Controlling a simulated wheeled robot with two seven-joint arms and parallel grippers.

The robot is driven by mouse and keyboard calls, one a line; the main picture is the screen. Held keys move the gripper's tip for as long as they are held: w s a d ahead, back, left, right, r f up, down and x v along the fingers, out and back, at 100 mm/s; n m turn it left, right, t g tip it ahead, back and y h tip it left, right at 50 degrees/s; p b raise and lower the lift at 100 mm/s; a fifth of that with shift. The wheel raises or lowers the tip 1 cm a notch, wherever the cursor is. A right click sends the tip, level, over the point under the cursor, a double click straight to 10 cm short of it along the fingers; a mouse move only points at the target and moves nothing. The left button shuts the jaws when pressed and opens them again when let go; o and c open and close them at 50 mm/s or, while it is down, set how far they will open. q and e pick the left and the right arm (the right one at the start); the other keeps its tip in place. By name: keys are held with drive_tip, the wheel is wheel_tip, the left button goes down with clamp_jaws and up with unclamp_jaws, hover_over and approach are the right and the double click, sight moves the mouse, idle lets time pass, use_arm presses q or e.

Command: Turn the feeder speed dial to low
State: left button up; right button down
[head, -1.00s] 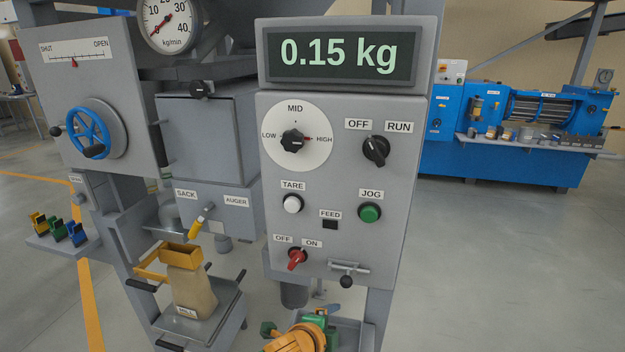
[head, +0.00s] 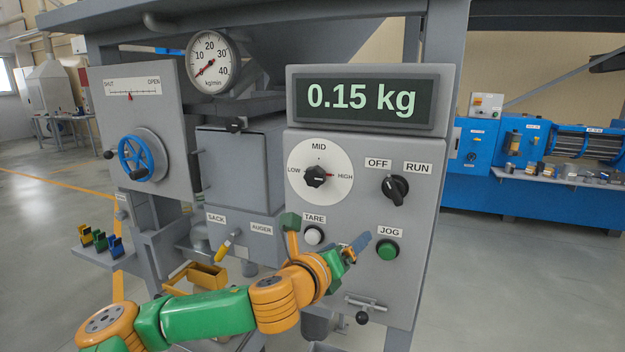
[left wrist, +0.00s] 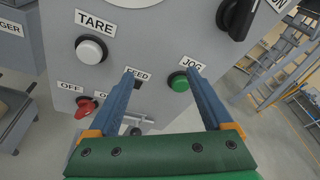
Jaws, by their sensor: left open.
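The feeder speed dial (head: 317,176) is a black knob on a round white plate marked LOW, MID and HIGH, on the grey control panel. The dial's knob is out of the wrist view. My right gripper is not in view.
Nearby controls are the white TARE button (head: 314,235), the green JOG button (head: 387,250) and the black OFF/RUN switch (head: 395,188). The red switch (left wrist: 86,107) shows in the wrist view. A display (head: 367,97) reading 0.15 kg stands above the dial.

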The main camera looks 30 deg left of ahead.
sight(313, 178)
use_arm(q)
drive_tip(key=s+a+r+m+t+y, duration=0.1)
drive_tip(key=s+a+r+m+y, duration=0.1)
drive_tip(key=a+r, duration=0.25)
drive_tip(key=s+a+r+m+t+y, duration=0.1)
drive_tip(key=s+a+r+m, duration=0.15)
drive_tip(key=r, duration=0.35)
drive_tip(key=p+x, duration=0.2)
drive_tip(key=x, duration=0.5)
drive_tip(key=shift+a+f, duration=0.15)
drive_tip(key=shift+s+n, duration=0.1)
drive_tip(key=shift+n, duration=0.15)
drive_tip(key=shift+s, duration=0.1)
clamp_jaws()
